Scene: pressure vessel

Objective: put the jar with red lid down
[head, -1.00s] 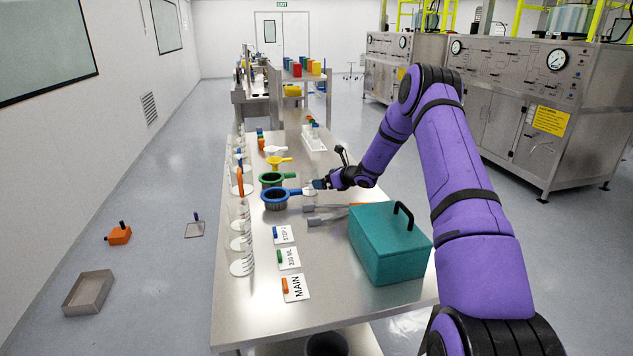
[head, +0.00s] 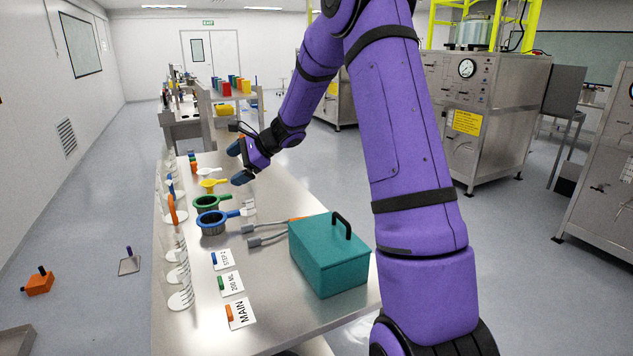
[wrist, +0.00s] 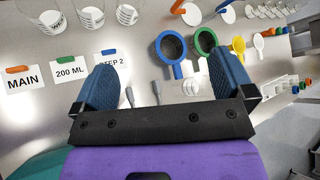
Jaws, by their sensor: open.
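My gripper (head: 239,163) is open and empty above the steel table (head: 275,205). In the wrist view, its two blue fingers (wrist: 162,78) stand wide apart with nothing between them. A small clear vessel (head: 248,207) stands on the table by the end of the blue strainer's handle. It also shows in the wrist view (wrist: 190,87), below the fingers' gap and apart from them. I cannot make out a red lid on it, so I cannot tell whether it is the jar.
A blue strainer (head: 213,222), a green strainer (head: 207,203) and a yellow one (head: 209,183) line the table's left side. Clear cylinders (head: 180,300) stand along the left edge. A teal box (head: 330,262) stands at the right front. Label cards (head: 240,314) lie in front.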

